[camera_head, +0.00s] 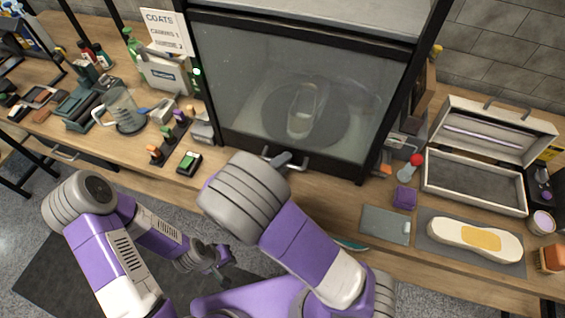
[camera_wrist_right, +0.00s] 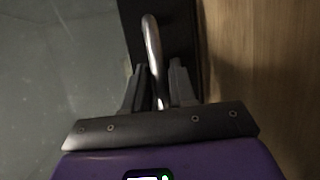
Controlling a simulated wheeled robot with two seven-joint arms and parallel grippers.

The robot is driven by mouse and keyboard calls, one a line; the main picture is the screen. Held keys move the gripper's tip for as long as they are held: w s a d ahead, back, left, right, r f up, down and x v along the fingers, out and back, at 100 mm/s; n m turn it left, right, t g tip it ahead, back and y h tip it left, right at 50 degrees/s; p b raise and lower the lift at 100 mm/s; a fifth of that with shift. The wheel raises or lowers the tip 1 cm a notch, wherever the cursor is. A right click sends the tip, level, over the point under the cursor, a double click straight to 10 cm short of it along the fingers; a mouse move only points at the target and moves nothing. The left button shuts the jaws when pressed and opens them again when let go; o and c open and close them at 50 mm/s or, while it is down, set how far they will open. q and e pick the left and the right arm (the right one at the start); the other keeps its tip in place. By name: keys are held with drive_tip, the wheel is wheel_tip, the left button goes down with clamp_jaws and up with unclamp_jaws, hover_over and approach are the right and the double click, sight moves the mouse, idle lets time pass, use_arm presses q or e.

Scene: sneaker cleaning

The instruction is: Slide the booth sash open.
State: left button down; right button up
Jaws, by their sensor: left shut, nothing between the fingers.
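The booth's glass sash (camera_head: 292,95) is down, its dark bottom rail near the table's front edge. A white sneaker shows blurred through the glass. A metal bar handle (camera_head: 292,161) is on the bottom rail. My right gripper (camera_head: 280,160) is at this handle, partly hidden behind my wrist. In the right wrist view, the curved handle (camera_wrist_right: 152,45) runs between the two fingers of my right gripper (camera_wrist_right: 158,78). The fingers look apart, with narrow gaps beside the bar. My left gripper (camera_head: 222,272) is shut and empty, low in front of the table, away from the booth.
Left of the booth stand a clear pitcher (camera_head: 122,110), a block rack (camera_head: 171,134) and a green-buttoned box (camera_head: 189,162). On the right are an open case (camera_head: 474,180) and a sole on a grey mat (camera_head: 427,250). Floor is clear in front.

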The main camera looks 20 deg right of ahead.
drive_tip(key=shift+c, duration=0.4)
clamp_jaws()
drive_tip(key=shift+r, duration=0.1)
drive_tip(key=p, duration=1.8)
approach(298, 68)
drive_tip(key=x, duration=0.5)
drive_tip(key=shift+d, duration=0.15)
drive_tip(key=shift+o, duration=0.4)
unclamp_jaws()
